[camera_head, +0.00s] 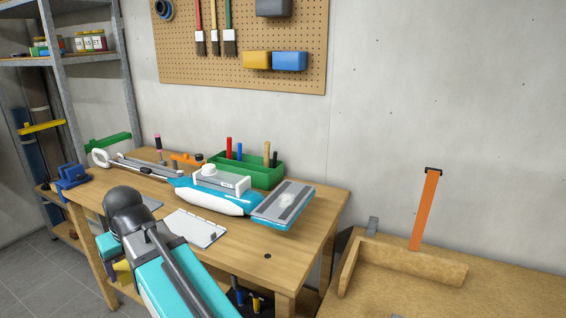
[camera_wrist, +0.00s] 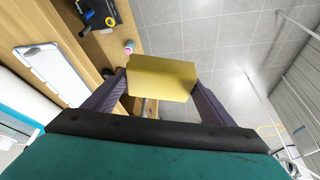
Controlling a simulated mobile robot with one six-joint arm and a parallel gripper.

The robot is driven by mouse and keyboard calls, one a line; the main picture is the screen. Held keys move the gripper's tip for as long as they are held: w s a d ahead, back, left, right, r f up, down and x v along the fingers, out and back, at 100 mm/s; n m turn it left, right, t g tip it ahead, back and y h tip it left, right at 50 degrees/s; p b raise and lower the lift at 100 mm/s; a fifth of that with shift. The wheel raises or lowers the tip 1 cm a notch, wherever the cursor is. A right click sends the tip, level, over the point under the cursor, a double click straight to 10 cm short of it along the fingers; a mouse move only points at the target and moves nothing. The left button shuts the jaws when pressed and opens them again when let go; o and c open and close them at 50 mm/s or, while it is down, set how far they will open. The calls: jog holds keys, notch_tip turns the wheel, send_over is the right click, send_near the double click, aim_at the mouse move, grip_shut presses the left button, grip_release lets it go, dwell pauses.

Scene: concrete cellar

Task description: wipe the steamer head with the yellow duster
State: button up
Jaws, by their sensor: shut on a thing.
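The yellow duster (camera_wrist: 160,76) is a plain block shape between the two dark fingers of my gripper (camera_wrist: 161,84) in the wrist view. My gripper is shut on it. In the head view a bit of the duster (camera_head: 122,272) shows left of my arm, by the bench's front side; my arm hides much of the gripper. A teal and white steamer (camera_head: 215,199) lies on the workbench. Its flat grey head (camera_head: 283,205) points right and has a pale smudge on its face. The duster is apart from the head, to its left and nearer the camera.
The wooden workbench (camera_head: 255,247) also holds a white clipboard-like panel (camera_head: 195,228), a green tool box (camera_head: 262,174) behind the steamer and a blue vise (camera_head: 72,178) at left. A low wooden surface with an orange strap (camera_head: 424,212) stands at right. Grey floor (camera_wrist: 225,40) is open.

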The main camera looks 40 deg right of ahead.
jog(key=shift+d, duration=0.15)
jog(key=shift+w+d+r+p, duration=0.25)
jog(key=shift+d+r+p, duration=0.05)
jog(key=shift+d, duration=0.25)
jog(key=w+d+r+n+p, duration=0.1)
jog(key=d+r+p, duration=0.2)
jog(key=d, duration=0.5)
jog(key=d+r+p, duration=0.2)
jog(key=d+p, duration=0.2)
jog(key=d, duration=0.5)
jog(key=w+d+r+n+p, duration=0.1)
jog(key=d+r+p, duration=0.2)
jog(key=d, duration=0.5)
jog(key=s+d+r+p, duration=0.1)
jog(key=s+d+p, duration=0.1)
jog(key=d, duration=0.6)
jog(key=s+d+r+n+y+p, duration=0.1)
jog(key=s+d+r+p, duration=0.1)
jog(key=d, duration=0.7)
jog(key=s+d+r+p, duration=0.2)
jog(key=s+d+p, duration=0.2)
jog(key=d, duration=0.5)
jog(key=shift+s+r+p, duration=0.2)
jog(key=shift+p, duration=0.35)
jog(key=shift+f, duration=0.1)
